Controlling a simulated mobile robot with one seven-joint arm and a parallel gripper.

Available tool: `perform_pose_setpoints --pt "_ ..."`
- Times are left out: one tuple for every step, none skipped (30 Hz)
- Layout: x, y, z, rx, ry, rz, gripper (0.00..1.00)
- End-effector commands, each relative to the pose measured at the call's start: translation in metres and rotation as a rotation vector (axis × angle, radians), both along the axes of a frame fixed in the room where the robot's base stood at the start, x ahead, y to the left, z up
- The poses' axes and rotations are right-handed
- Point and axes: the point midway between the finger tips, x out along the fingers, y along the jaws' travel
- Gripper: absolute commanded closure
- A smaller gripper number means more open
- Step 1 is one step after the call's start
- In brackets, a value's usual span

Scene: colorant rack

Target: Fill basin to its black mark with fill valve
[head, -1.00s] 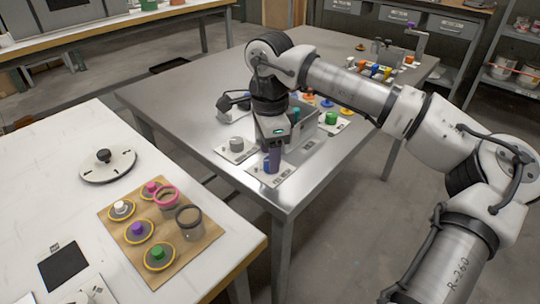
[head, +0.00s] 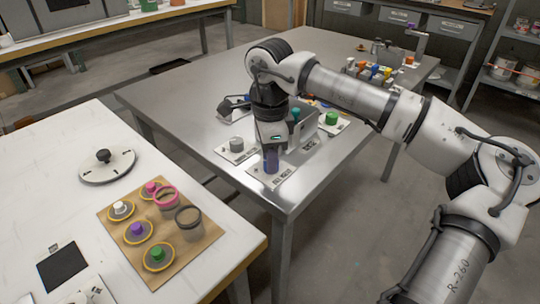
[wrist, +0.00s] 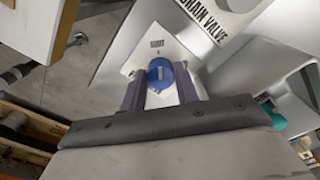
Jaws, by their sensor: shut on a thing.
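My gripper (wrist: 161,92) points down at the near corner of the metal table. Its two purple fingers are shut on a blue knob (wrist: 160,69), one finger on each side. The knob stands on a white plate (head: 286,172) whose small lettering in the head view appears to read fill valve. In the wrist view a mark reading "SHUT" lies beside the knob. A grey box (head: 302,138), possibly the basin, stands behind my gripper, partly hidden by it. Its inside, water level and any black mark cannot be seen.
A grey knob (head: 237,143) on its own plate stands left of my gripper. A teal knob (wrist: 274,117) and a green knob (head: 331,118) are close by. A drain valve label (wrist: 207,20) shows in the wrist view. The metal table's left part is clear.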

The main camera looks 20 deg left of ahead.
Motion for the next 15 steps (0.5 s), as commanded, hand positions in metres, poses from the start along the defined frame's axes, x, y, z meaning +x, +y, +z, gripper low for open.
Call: perform_pose_setpoints --pt "0.0005 -0.0006 -0.0015 -0.003 -0.002 -0.047 0.93" --pt "0.0005 -0.0006 -0.0016 -0.003 -0.002 -0.078 0.93" --pt "0.0006 -0.0007 -0.0016 -0.003 -0.002 -0.119 0.93" --pt "0.0009 -0.0006 -0.0014 -0.003 -0.002 -0.148 0.93" --pt "0.0010 -0.0006 -0.0013 -0.002 -0.002 -0.175 0.93" --pt "0.0010 -0.0004 -0.0012 -0.003 -0.002 -0.207 0.93" --pt "0.0010 -0.0004 -0.0011 -0.002 -0.001 -0.228 0.93" --pt "0.0011 -0.0004 -0.0010 -0.002 -0.001 -0.245 0.93" --pt "0.0011 -0.0004 -0.0007 -0.001 -0.001 -0.262 0.93" --pt "0.0010 -0.0003 -0.0005 -0.001 -0.001 -0.272 0.93" --pt "0.0010 -0.0003 -0.0003 -0.001 0.000 -0.279 0.93" --pt "0.0010 -0.0003 -0.0002 -0.001 0.000 -0.282 0.93" --pt "0.0010 -0.0003 -0.0001 -0.001 0.000 -0.283 0.93" --pt "0.0010 -0.0003 0.0000 -0.001 0.000 -0.283 0.93" --pt "0.0010 -0.0003 0.0000 -0.001 0.000 -0.283 0.93"
